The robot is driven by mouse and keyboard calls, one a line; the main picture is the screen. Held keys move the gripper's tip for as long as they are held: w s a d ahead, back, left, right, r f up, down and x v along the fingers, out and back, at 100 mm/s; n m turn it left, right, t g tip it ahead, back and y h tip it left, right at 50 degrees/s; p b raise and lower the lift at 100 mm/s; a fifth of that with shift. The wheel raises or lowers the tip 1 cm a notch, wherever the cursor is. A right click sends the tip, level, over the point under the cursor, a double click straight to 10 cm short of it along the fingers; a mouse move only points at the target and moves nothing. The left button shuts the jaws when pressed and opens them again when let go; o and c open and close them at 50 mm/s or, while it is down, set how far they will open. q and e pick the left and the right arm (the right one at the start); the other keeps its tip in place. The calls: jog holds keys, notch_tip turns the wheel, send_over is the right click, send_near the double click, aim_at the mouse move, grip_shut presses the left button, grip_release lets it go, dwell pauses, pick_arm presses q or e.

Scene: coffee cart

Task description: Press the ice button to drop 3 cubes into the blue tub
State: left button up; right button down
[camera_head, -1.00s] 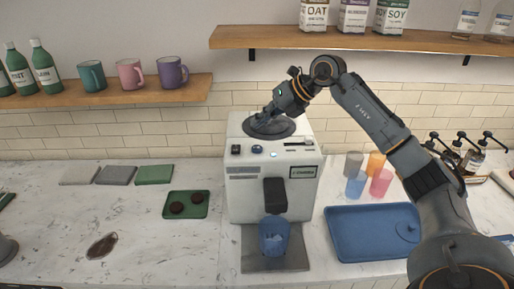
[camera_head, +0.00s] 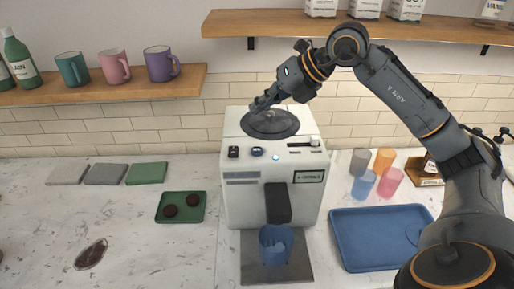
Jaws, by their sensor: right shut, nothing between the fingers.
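The white ice machine (camera_head: 245,200) stands on the counter against the tiled wall. Its sloped top has a dark round lid (camera_head: 275,127), a dark square button (camera_head: 233,152), a blue button (camera_head: 257,152), a small light one (camera_head: 276,157) and a slider (camera_head: 304,143). The blue tub (camera_head: 265,240) stands upright under the dark spout (camera_head: 278,203); something pale shows inside, but I cannot count cubes. My right gripper (camera_head: 257,106) is shut and empty over the left back of the lid, apart from the buttons. My left gripper is out of view.
A blue tray (camera_head: 350,255) and several coloured cups (camera_head: 363,184) are right of the machine. Mugs (camera_head: 160,64) stand on the left shelf. The front left counter is mostly clear.

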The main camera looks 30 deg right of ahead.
jog(key=b, duration=0.4)
send_over(261, 150)
notch_tip(261, 150, down, 5)
jog(key=shift+a+r, duration=0.1)
notch_tip(261, 150, down, 4)
jog(key=b, duration=0.3)
jog(key=shift+b, duration=0.35)
jog(key=shift+f, duration=0.25)
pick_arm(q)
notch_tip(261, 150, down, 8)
pick_arm(e)
jog(key=shift+r, duration=0.1)
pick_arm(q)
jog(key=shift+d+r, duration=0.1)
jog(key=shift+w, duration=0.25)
